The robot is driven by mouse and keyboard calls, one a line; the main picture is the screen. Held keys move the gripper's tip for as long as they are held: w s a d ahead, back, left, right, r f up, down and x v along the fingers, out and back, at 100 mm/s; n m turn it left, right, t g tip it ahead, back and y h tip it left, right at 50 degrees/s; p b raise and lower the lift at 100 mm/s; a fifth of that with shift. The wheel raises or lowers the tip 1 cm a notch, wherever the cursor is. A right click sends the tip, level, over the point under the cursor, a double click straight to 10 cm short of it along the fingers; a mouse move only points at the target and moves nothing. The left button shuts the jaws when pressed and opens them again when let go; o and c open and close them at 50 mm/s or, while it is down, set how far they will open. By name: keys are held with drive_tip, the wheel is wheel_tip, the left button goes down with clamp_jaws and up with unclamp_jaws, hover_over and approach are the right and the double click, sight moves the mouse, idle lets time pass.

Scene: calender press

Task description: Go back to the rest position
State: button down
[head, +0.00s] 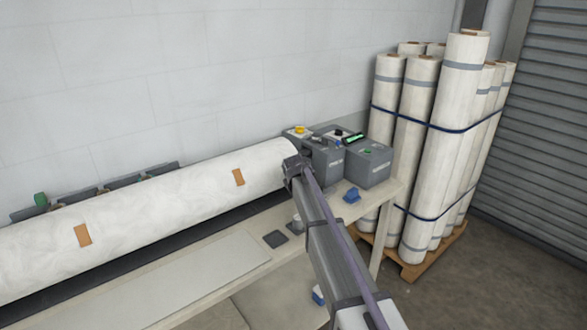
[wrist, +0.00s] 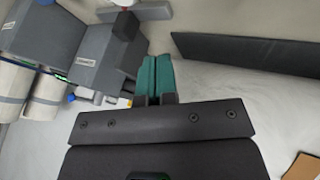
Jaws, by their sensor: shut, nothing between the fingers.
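My gripper shows in the wrist view (wrist: 155,76) as two teal fingers pressed together with nothing between them. In the head view my arm reaches from the lower right up to the right end of the big white roll (head: 150,205), close to the grey control boxes. The fingertips cannot be made out there. In the wrist view the pale roll surface (wrist: 260,110) lies to the right of the fingers. I cannot tell whether the fingers touch anything. No rest position is marked in either view.
Grey control boxes (head: 367,165) stand on the table's right end, beside a blue object (head: 351,195). A dark square pad (head: 275,239) lies on the table (head: 205,268). Strapped upright rolls (head: 455,110) stand on a pallet at right. Open floor (head: 500,280) lies at lower right.

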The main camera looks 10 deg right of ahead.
drive_tip(key=s+d+f+m+g, duration=0.1)
drive_tip(key=s+g, duration=0.1)
drive_tip(key=s, duration=1.2)
drive_tip(key=s+d+f+m+g+y, duration=0.1)
drive_tip(key=s+m+g, duration=0.1)
drive_tip(key=s, duration=1.2)
drive_tip(key=s+d+f+m+g+y, duration=0.1)
drive_tip(key=s+g, duration=0.1)
drive_tip(key=s, duration=1.3)
drive_tip(key=shift+d, duration=0.2)
